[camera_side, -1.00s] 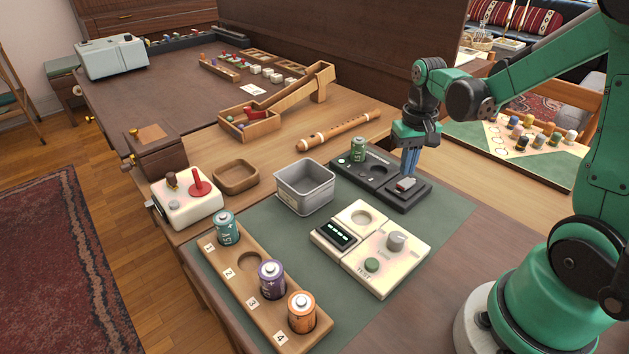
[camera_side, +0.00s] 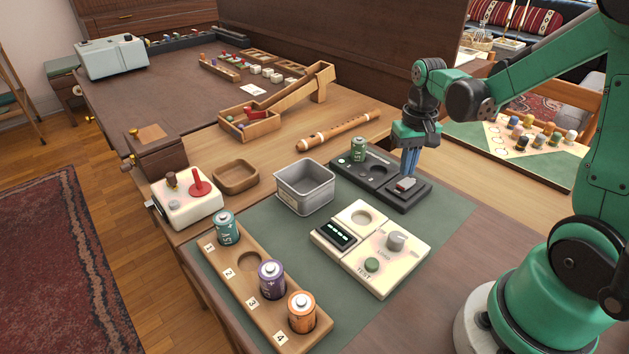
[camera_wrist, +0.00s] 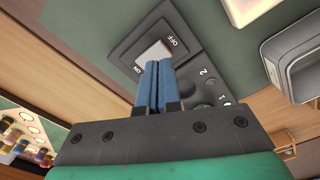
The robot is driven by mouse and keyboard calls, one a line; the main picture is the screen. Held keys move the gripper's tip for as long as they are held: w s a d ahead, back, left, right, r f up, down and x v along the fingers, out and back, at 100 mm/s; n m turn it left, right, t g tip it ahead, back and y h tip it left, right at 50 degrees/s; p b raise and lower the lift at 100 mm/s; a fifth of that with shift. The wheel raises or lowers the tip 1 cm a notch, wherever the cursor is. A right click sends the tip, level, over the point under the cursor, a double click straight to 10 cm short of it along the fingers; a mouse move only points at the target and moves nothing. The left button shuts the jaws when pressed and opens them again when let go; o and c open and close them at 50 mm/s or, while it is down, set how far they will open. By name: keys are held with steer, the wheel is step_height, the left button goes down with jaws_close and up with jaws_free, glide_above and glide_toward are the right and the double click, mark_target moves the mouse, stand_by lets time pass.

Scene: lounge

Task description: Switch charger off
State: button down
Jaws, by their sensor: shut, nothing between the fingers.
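The black charger (camera_side: 346,170) lies on the green mat, with a green battery (camera_side: 358,149) standing in one of its wells and a green light lit near its left end. Its rocker switch (camera_side: 405,184) is at the right end. In the wrist view the pale switch (camera_wrist: 153,54) sits between the words OFF and ON. My gripper (camera_side: 410,172) is over the switch end of the charger.
A grey metal bin (camera_side: 305,187) stands left of the charger, and a cream tester (camera_side: 371,247) lies in front. A wooden rack (camera_side: 254,291) holds several batteries at the front left. A wooden flute (camera_side: 338,130) lies behind the charger.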

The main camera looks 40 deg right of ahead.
mark_target(404, 184)
steer(key=shift+f, duration=1.3)
stand_by(0.4)
steer(key=shift+r, duration=3.5)
steer(key=a+r+n+t, duration=0.2)
steer(key=a+n+t, duration=0.1)
steer(key=a, duration=0.3)
steer(key=s+a+r+n+t, duration=0.1)
steer(key=a+n+t, duration=0.2)
steer(key=a, duration=0.4)
steer(key=shift+s+a+r+t, duration=0.25)
steer(key=shift+r+t, duration=0.1)
steer(key=shift+t, duration=0.25)
